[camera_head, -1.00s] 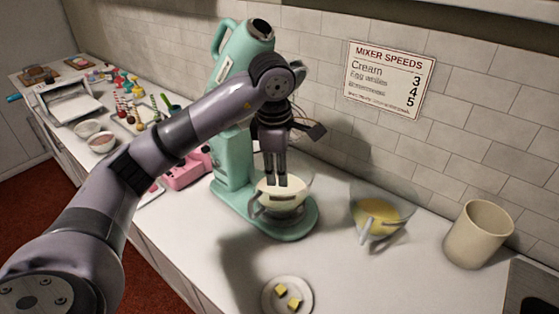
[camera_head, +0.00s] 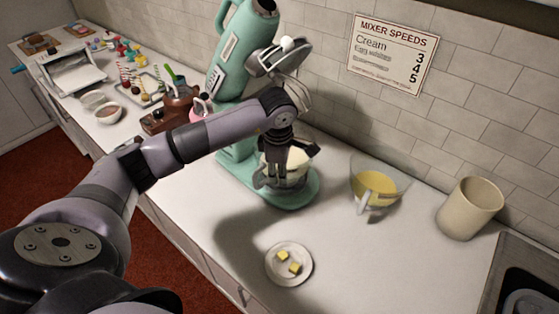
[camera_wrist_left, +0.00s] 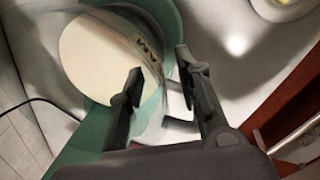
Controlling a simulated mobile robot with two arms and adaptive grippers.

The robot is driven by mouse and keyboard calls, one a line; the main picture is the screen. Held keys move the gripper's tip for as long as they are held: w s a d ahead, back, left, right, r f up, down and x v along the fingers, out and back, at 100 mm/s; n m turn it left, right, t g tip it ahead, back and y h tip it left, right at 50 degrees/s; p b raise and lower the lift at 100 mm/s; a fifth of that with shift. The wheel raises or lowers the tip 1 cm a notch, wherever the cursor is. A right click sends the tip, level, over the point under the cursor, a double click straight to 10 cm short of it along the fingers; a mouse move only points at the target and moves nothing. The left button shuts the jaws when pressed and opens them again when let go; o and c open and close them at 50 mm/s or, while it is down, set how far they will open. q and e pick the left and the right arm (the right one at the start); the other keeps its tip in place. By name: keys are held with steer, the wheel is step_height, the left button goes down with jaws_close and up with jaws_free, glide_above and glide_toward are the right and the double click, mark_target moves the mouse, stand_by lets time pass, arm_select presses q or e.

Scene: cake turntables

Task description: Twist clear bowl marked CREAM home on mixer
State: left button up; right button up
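The clear bowl with pale cream (camera_head: 299,160) sits on the base (camera_head: 297,200) of the teal mixer (camera_head: 233,75), whose head is tipped up. In the left wrist view, the bowl's cream (camera_wrist_left: 98,58) fills the upper left, and a dark-lettered label (camera_wrist_left: 143,48), only partly readable, shows at its rim. My left gripper (camera_head: 280,170) points down at the bowl's near side and hides part of it. In the left wrist view, the left gripper's fingers (camera_wrist_left: 160,75) are apart, with the bowl's edge between them. I cannot tell whether they touch it. My right gripper is out of view.
A clear bowl of yellow mix (camera_head: 378,186) stands right of the mixer, then a beige crock (camera_head: 468,208). A speeds sign (camera_head: 392,52) hangs on the wall. Trays and jars crowd the counter's left.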

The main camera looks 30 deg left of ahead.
arm_select(q)
steer(key=shift+f, duration=0.1)
jaws_close()
stand_by(0.3)
stand_by(0.7)
steer(key=shift+a+m+b, duration=0.25)
steer(key=shift+m+b, duration=0.15)
steer(key=shift+b, duration=0.15)
steer(key=shift+s+a+m, duration=0.15)
steer(key=shift+a+m, duration=0.1)
steer(key=shift+m, duration=0.05)
jaws_free()
